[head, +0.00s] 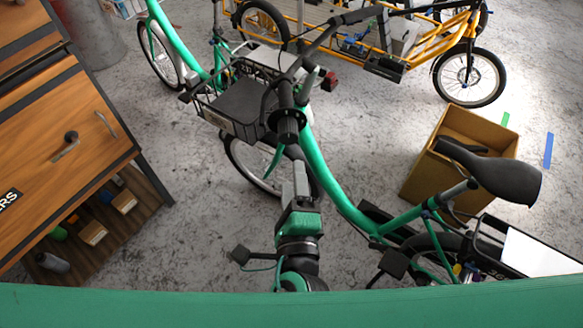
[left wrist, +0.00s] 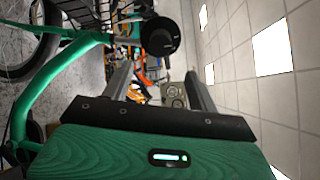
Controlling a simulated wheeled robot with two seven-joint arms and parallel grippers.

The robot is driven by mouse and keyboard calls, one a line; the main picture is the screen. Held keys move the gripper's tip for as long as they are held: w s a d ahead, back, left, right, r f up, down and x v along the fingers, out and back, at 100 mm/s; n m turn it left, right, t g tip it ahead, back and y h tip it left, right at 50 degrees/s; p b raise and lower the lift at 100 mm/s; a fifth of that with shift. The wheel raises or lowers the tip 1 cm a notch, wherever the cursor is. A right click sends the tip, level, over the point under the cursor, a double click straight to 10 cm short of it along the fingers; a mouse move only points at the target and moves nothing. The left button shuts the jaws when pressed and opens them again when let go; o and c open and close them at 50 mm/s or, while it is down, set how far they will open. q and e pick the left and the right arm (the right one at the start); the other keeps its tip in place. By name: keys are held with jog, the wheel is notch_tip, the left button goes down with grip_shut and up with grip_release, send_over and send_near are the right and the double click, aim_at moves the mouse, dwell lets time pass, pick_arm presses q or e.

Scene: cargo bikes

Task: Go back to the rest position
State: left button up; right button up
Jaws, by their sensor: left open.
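My left gripper (head: 297,170) points up from the bottom middle of the head view, in front of the green bike (head: 318,160). Its fingertips appear just below the black end of the handlebar (head: 289,122). In the left wrist view my left gripper (left wrist: 160,78) has its two fingers apart with nothing held between them. The black handlebar grip (left wrist: 160,38) shows beyond and between the fingers there; I cannot tell whether they touch it. My right gripper is not in view.
A wooden workbench (head: 60,130) stands at the left. A cardboard box (head: 440,150) is on the floor at the right, near the black saddle (head: 490,170). A black basket (head: 235,105) sits at the bike's front. A yellow cargo bike (head: 410,50) stands behind. Bare floor shows between.

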pick_arm(q)
jog(key=shift+s, duration=0.4)
jog(key=w+d+f+g+h, duration=0.1)
jog(key=d+f+g, duration=0.1)
jog(key=f, duration=0.8)
jog(key=d+f+g+h, duration=0.1)
jog(key=d+f+g, duration=0.1)
jog(key=f, duration=0.9)
jog(key=s+a+f+n+g, duration=0.2)
jog(key=a+f+g, duration=0.1)
jog(key=f, duration=0.9)
jog(key=s+a+f+n+g, duration=0.1)
jog(key=s+a+f+g, duration=0.15)
jog(key=f, duration=0.95)
jog(key=s+a+f+n+g, duration=0.2)
jog(key=s+a+f+n, duration=0.2)
jog(key=s+a+f, duration=0.4)
jog(key=s+a+f+n+g, duration=0.35)
jog(key=s+a+f, duration=0.2)
jog(key=f, duration=0.45)
jog(key=s+a+f+n+g, duration=0.1)
jog(key=s+a+f+n, duration=0.2)
jog(key=s+a, duration=0.3)
jog(key=s+a+f+n+g+y, duration=0.1)
jog(key=s+a+f+n, duration=0.3)
jog(key=s+a+n, duration=0.1)
jog(key=shift+s+a+f, duration=0.25)
jog(key=shift+s+a, duration=0.3)
jog(key=shift+s, duration=0.3)
